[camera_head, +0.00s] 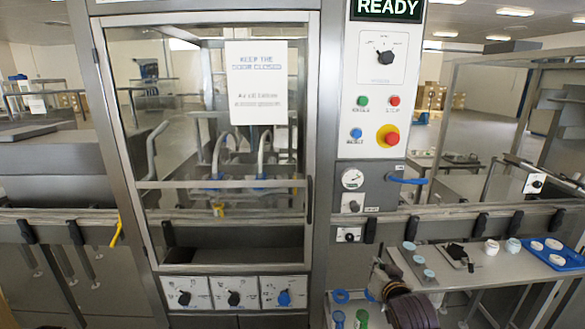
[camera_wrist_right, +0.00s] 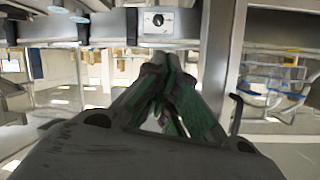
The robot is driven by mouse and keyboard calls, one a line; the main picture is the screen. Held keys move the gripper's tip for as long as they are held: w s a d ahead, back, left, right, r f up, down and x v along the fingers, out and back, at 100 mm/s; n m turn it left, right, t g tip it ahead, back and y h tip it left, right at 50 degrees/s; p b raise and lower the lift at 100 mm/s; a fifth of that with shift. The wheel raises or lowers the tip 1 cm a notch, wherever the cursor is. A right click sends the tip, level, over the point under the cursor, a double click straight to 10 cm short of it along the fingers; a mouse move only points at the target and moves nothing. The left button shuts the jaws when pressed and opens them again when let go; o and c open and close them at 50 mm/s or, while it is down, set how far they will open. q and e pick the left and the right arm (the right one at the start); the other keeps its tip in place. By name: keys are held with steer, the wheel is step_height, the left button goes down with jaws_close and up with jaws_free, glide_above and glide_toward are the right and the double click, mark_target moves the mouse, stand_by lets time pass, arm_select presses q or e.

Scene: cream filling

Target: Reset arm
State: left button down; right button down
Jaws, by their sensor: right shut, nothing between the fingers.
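My right gripper (camera_head: 378,266) is low in the head view, right of centre, in front of the machine and left of the side table. In the right wrist view its dark fingers with green inner faces (camera_wrist_right: 168,62) meet at the tips. It is shut and holds nothing. A black knob on a white plate (camera_wrist_right: 157,19) shows beyond the fingertips, apart from them. My left gripper is not in the head view.
The filling machine's glass door (camera_head: 200,130) is shut. The control panel (camera_head: 378,80) reads READY, with coloured buttons and a blue lever (camera_head: 408,180) below. The side table (camera_head: 480,268) holds several small jars and a blue tray (camera_head: 555,262).

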steer(key=s+a+f+n+g, duration=0.1)
steer(key=s+f+n+g, duration=0.15)
steer(key=s+f, duration=0.55)
steer(key=s+f+n+g, duration=0.1)
steer(key=s+f+g, duration=0.3)
steer(key=s, duration=0.7)
steer(key=s+a+f+n+g, duration=0.15)
steer(key=s+f+g, duration=0.35)
steer(key=s, duration=0.5)
step_height(320, 180, down, 34)
steer(key=s+d, duration=0.2)
steer(key=s, duration=0.1)
steer(key=s+d+f, duration=0.2)
steer(key=s+f, duration=0.8)
steer(key=s+d+f+g, duration=0.1)
steer(key=s+d+f, duration=0.1)
steer(key=s+f, duration=0.7)
steer(key=shift+s+d+f+n, duration=0.3)
steer(key=shift+s+f+n, duration=0.1)
steer(key=shift+s, duration=0.75)
stand_by(0.3)
